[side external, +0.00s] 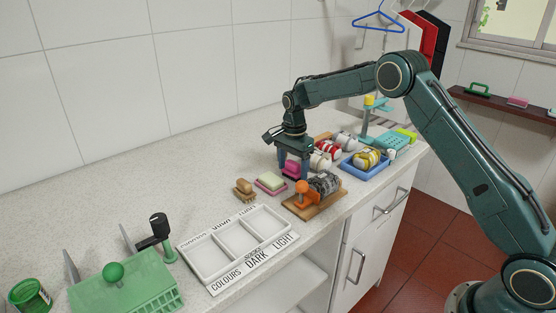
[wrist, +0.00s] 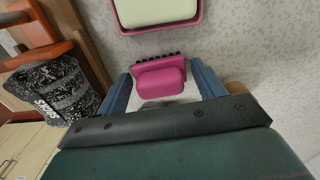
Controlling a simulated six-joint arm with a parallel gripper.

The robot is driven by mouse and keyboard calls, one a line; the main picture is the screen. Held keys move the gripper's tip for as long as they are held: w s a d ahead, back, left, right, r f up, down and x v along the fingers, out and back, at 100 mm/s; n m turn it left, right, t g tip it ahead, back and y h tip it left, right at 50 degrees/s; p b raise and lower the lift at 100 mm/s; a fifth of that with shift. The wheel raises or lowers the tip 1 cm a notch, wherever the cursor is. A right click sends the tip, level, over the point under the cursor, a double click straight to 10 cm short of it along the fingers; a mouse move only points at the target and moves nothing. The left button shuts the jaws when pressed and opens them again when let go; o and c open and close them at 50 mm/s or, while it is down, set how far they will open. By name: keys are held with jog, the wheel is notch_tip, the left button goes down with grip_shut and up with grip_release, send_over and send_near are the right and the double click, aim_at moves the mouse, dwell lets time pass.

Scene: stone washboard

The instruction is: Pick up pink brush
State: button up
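The pink brush (wrist: 160,80) has dark bristles along its far edge. It lies between the two blue fingers of my gripper (wrist: 162,71) in the wrist view. Clear gaps show on both sides of it, so the fingers are open and not touching it. In the side view, my gripper (side external: 293,168) points down over the counter with the pink brush (side external: 291,169) between its fingers. Whether the brush rests on the counter is hard to tell there.
A pink soap dish (side external: 271,184) with pale soap lies just beside the brush. A wooden board (side external: 318,203) with an orange clamp and dark rolled cloth stands close by. A tan brush (side external: 244,188), a white sorting tray (side external: 285,238) and a blue tray (side external: 362,175) are also near.

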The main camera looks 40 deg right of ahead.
aim_at(293, 162)
jog(key=c, duration=0.7)
jog(key=shift+r, duration=0.1)
notch_tip(293, 162, up, 20)
jog(key=shift+f, duration=0.1)
dwell(0.3)
dwell(0.5)
jog(key=shift+o, duration=1.1)
jog(key=shift+c, duration=0.5)
jog(key=shift+s, duration=0.15)
